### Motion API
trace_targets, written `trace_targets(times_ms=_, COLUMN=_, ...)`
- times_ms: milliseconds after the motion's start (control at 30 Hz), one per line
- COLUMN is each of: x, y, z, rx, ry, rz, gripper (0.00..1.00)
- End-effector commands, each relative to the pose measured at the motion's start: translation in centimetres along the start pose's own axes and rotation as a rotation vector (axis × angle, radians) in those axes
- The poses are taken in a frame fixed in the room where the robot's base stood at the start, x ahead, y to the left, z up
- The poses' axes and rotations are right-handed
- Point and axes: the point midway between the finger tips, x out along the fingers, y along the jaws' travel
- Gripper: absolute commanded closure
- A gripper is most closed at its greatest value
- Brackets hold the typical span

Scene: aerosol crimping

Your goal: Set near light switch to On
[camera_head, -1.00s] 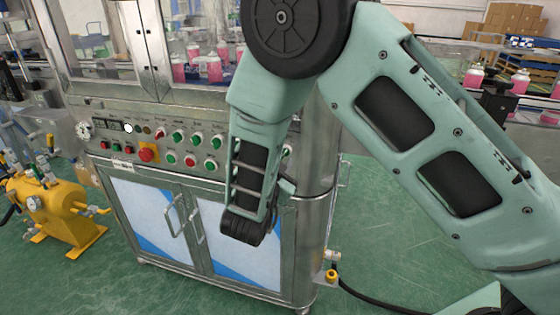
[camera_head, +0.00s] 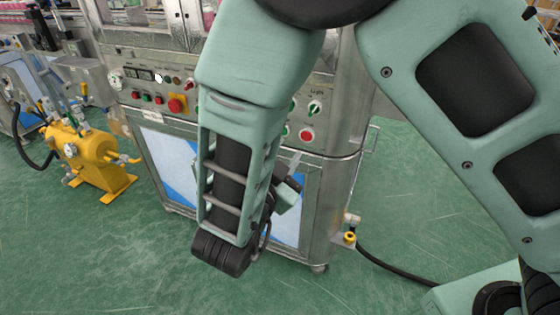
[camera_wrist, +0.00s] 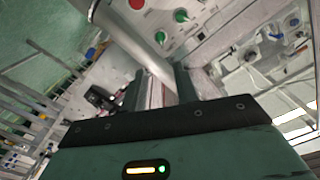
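The light switch (camera_head: 314,108) is a green knob with a white marker under a "Light" label, at the right end of the machine's control panel in the head view. Its set position is too small to read. In the wrist view, green knobs (camera_wrist: 181,15) show on the panel near the top; I cannot tell which is the light switch. My gripper (camera_wrist: 160,85) has its two fingers apart with nothing between them, away from the knobs. In the head view, my forearm mostly hides the gripper, which is below the panel.
A red button (camera_head: 306,135) sits just below the light switch. The cabinet's blue-and-white door (camera_head: 170,160) is below. A yellow tank (camera_head: 95,155) stands at left. Green floor is open in front.

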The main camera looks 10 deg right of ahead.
Motion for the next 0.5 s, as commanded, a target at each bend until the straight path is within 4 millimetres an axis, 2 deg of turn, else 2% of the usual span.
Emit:
trace_targets(times_ms=33, x=-0.7, y=-0.1, z=0.1, rx=0.001, ry=-0.001, rz=-0.002, gripper=0.7)
trace_targets(times_ms=200, x=-2.0, y=0.0, z=0.0, rx=0.001, ry=0.0, rz=0.0, gripper=0.7)
trace_targets(times_ms=500, x=-2.1, y=0.0, z=0.0, rx=0.0, ry=0.0, rz=0.0, gripper=0.7)
